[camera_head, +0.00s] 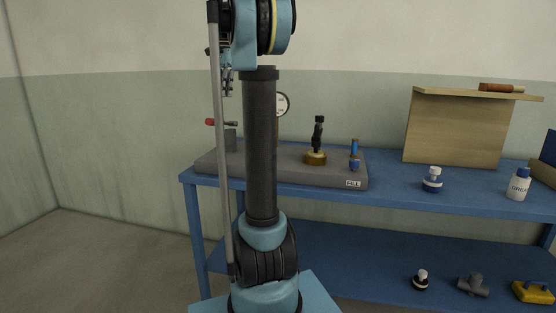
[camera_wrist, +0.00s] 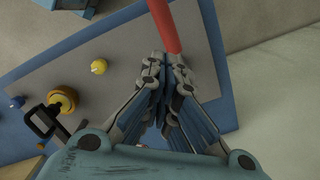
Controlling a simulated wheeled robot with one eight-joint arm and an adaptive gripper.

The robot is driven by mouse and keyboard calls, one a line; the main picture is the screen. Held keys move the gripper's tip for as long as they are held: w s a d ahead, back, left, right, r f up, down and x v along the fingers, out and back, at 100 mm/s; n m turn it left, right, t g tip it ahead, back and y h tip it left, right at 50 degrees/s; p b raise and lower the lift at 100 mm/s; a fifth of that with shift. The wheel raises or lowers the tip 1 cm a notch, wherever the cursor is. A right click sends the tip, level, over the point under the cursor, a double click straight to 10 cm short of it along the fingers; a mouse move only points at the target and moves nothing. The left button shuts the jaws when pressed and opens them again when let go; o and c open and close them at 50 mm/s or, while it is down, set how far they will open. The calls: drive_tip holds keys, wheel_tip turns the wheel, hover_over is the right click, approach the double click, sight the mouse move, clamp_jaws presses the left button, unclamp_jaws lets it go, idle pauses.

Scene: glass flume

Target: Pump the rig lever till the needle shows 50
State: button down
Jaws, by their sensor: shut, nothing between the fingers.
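The rig's grey base (camera_head: 225,166) sits on the blue bench and carries a lever with a red grip (camera_head: 216,122) at its left end. The red grip shows large in the wrist view (camera_wrist: 163,22), running from the top edge to the fingertips. My gripper (camera_wrist: 166,62) is shut and empty, its fingertips right at the near end of the red grip; whether they touch cannot be told. In the head view my gripper (camera_head: 227,82) is small, above the lever. The white round gauge (camera_head: 283,104) is partly hidden behind my arm, and its needle cannot be read.
A brass fitting with a black top (camera_head: 316,157) and blue parts (camera_head: 354,147) stand on the base. A dark blue-and-white jar (camera_head: 432,180) and a white bottle (camera_head: 518,185) stand to the right. A wooden board (camera_head: 455,130) stands behind. The lower shelf holds loose parts.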

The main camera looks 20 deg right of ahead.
drive_tip(key=shift+n, duration=0.3)
drive_tip(key=r+n, duration=0.2)
drive_tip(key=n, duration=0.6)
drive_tip(key=r+n+y, duration=0.1)
drive_tip(key=r+n, duration=0.1)
drive_tip(key=n, duration=0.6)
drive_tip(key=r+n+y, duration=0.1)
drive_tip(key=r+n, duration=0.1)
drive_tip(key=n, duration=0.6)
drive_tip(key=shift+w+a, duration=0.2)
drive_tip(key=shift+a, duration=0.05)
drive_tip(key=shift+g, duration=0.3)
approach(215, 122)
drive_tip(key=w+f, duration=0.1)
drive_tip(key=f, duration=0.1)
drive_tip(key=w+a+f, duration=0.1)
drive_tip(key=f, duration=0.1)
drive_tip(key=w+a+f, duration=0.1)
drive_tip(key=shift+w+f, duration=0.3)
drive_tip(key=shift+f, duration=0.1)
drive_tip(key=shift+d, duration=0.1)
